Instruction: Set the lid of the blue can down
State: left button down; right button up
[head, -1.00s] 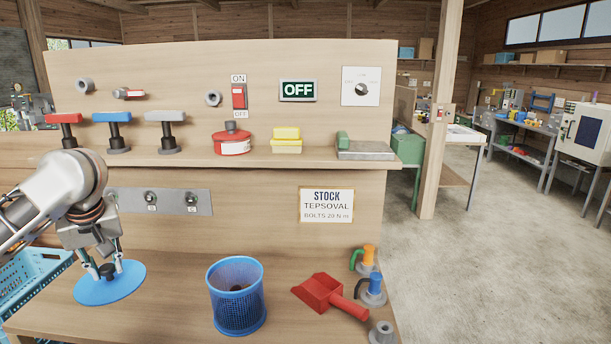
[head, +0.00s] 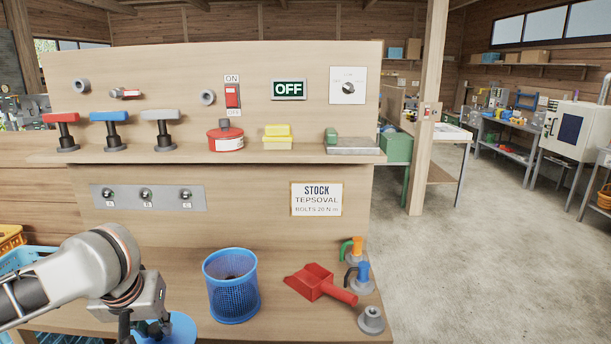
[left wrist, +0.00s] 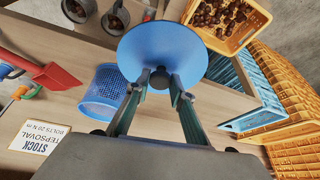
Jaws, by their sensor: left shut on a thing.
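The round blue lid (head: 181,330) is low in the head view, partly cut off by the bottom edge and partly behind my left gripper (head: 150,328). The left wrist view shows the lid (left wrist: 160,45) whole, with my left gripper (left wrist: 160,80) shut on its dark centre knob. Whether the lid touches anything beneath it cannot be told. The blue mesh can (head: 231,290) stands upright and uncovered on the bench, right of the lid, with something dark inside. It also shows in the left wrist view (left wrist: 103,88). My right gripper is not in view.
A red scoop (head: 318,284), coloured-handled tools (head: 358,273) and a grey fitting (head: 371,320) lie right of the can. In the left wrist view, an orange crate (left wrist: 249,37) of chestnuts and a blue crate (left wrist: 262,112) are near the lid. Bare bench (head: 270,322) separates can and scoop.

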pick_arm(q)
jog(key=s+d+f+m+h, duration=0.1)
jog(key=s+d+f+m, duration=0.1)
jog(key=s+d, duration=0.2)
jog(key=shift+s+d+f, duration=0.3)
jog(key=shift+d, duration=0.3)
